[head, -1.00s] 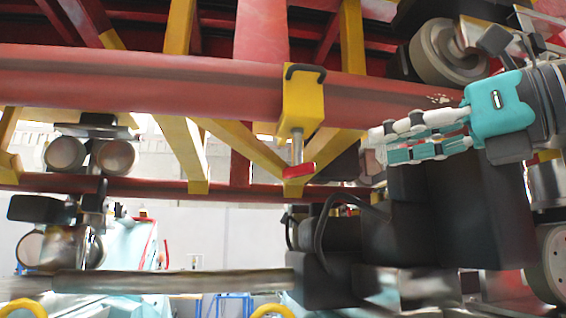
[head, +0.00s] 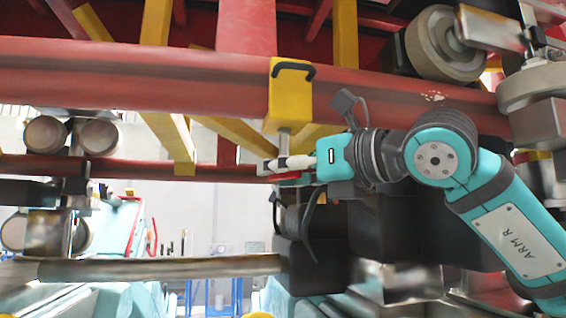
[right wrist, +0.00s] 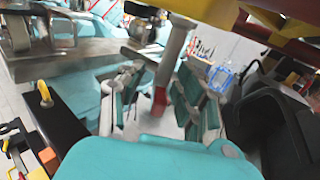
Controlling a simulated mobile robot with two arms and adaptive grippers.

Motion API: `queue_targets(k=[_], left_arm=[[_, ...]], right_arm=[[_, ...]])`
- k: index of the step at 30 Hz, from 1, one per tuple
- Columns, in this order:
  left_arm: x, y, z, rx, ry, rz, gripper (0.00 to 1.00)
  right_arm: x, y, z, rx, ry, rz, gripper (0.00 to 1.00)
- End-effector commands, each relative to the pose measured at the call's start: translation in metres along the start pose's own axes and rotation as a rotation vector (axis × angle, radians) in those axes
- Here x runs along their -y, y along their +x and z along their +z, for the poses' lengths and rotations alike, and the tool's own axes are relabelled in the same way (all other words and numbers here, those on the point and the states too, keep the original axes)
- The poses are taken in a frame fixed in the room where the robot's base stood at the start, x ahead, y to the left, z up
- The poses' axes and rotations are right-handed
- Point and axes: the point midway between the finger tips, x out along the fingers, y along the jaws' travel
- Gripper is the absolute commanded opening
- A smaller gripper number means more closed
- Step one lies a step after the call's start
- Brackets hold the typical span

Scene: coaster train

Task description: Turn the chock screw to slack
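The chock is a yellow block (head: 290,92) with a black handle, set on the red beam. Its grey screw shaft (head: 284,144) hangs below it and ends in a red cross bar (head: 288,178), partly hidden by my right gripper (head: 275,167). In the right wrist view the red bar (right wrist: 159,98) and the grey shaft (right wrist: 176,48) show between the two fingers of my right gripper (right wrist: 158,92). The fingers stand apart with gaps on both sides of the bar, so the gripper is open around it. My left gripper is in neither view.
The long red beam (head: 150,78) runs across above the gripper. Yellow struts (head: 172,140) stand behind the screw. A black housing (head: 310,250) with a cable lies just below. A wheel (head: 440,45) is at upper right. Open space lies to the left of the screw.

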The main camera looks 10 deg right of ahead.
Motion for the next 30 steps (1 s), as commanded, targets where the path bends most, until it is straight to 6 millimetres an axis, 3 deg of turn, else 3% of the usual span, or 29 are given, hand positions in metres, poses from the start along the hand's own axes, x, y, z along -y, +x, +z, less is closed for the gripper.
queue_targets(k=[6,14,23,30], left_arm=[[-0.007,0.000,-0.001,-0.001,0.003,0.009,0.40],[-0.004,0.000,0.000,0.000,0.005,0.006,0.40],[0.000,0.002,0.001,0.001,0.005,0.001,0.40],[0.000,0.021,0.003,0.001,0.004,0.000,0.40]], right_arm=[[0.000,0.000,0.000,0.000,0.000,0.000,0.35],[0.001,0.000,0.000,0.000,0.000,-0.001,0.01],[0.000,0.000,-0.001,0.001,0.000,-0.006,0.00],[-0.001,0.000,-0.004,0.003,-0.002,-0.083,0.00]])
